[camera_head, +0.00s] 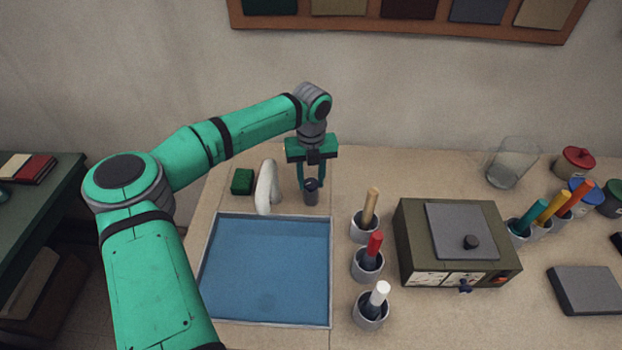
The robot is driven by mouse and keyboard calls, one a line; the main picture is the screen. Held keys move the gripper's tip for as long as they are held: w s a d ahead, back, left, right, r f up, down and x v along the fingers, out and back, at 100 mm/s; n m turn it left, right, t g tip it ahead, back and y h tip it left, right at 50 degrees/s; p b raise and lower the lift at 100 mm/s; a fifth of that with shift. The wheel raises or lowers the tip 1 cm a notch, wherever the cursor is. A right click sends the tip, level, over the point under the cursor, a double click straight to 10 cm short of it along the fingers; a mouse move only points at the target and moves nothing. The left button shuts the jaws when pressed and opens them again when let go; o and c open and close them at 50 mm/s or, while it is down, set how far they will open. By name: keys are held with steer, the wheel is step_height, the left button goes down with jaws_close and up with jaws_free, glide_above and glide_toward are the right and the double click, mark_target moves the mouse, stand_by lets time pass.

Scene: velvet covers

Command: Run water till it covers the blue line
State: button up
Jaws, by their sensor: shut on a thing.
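A sink basin with a pale rim (331,275) is set in the counter. A flat blue surface (265,265) fills its inside; I cannot tell how deep the water stands. No separate blue line can be made out. A white curved spout (266,187) stands behind the basin's back edge. I see no clear stream below it. My gripper (311,180) points down to the right of the spout, shut on a small dark grey tap knob (311,197). Its fingers hide the knob's upper part.
A green block (242,181) sits left of the spout. Three cups with coloured handles, the nearest one white (371,309), line the basin's right side. An olive box (440,270) stands beyond them. A clear glass (511,163) is at the back right.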

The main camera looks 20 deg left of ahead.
mark_target(311, 182)
steer(key=o, duration=1.1)
step_height(311, 182, up, 11)
steer(key=shift+f, duration=0.1)
